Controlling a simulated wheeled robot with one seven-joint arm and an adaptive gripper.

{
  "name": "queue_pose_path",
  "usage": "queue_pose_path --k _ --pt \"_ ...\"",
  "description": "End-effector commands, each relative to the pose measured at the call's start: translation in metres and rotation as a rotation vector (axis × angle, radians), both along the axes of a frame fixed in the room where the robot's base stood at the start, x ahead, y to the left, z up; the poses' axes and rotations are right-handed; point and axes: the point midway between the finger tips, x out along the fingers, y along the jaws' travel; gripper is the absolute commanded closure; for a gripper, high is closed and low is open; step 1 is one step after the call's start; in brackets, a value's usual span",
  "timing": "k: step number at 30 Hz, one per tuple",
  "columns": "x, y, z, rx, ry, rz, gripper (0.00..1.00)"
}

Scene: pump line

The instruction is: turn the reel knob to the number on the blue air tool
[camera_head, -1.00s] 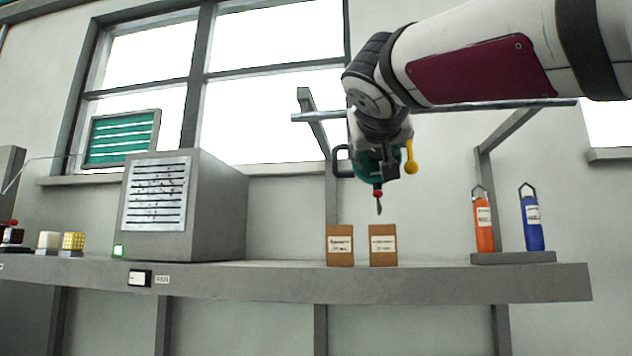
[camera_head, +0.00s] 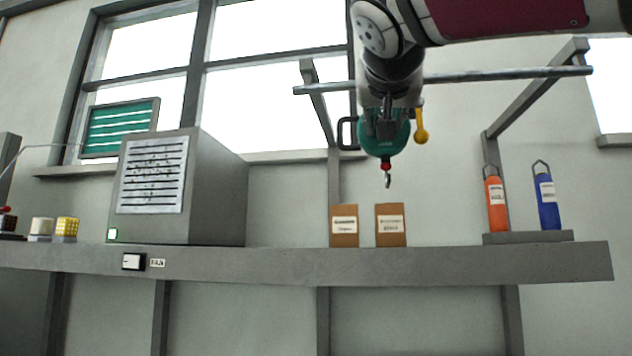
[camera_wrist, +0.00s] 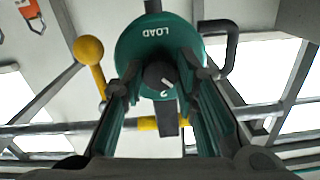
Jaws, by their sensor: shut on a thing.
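The teal reel (camera_head: 396,142) hangs from the overhead rail, with a red stop and hook below it. In the wrist view its round teal face (camera_wrist: 137,48) reads LOAD upside down. The dark reel knob (camera_wrist: 158,74) sits at its lower part with a pale pointer line; a 2 shows beside it. My gripper (camera_wrist: 159,73) is shut on the knob, one finger on each side; it also shows in the head view (camera_head: 387,104), in front of the reel. The blue air tool (camera_head: 548,206) stands upright at the right of the bench; its label number is too small to read.
An orange tool (camera_head: 497,206) stands beside the blue one on a grey base (camera_head: 528,238). Two brown boxes (camera_head: 344,236) stand below the hook. A yellow ball-ended lever (camera_head: 421,128) and a black handle (camera_head: 347,133) flank the reel. A grey vented cabinet (camera_head: 215,195) stands left.

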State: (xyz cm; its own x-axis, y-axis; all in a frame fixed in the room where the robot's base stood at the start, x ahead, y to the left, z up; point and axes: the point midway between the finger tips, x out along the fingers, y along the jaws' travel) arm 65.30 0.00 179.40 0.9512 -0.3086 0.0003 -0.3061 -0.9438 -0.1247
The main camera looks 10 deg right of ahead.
Motion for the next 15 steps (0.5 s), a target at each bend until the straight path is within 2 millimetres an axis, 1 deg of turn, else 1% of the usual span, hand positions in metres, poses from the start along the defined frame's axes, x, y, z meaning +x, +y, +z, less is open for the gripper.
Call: queue_pose_path --k 1,15 --pt "0.0043 -0.0010 -0.0048 0.041 -0.015 -0.002 1.00" --pt "0.0022 -0.0004 -0.0023 0.453 -0.147 -0.002 1.00"
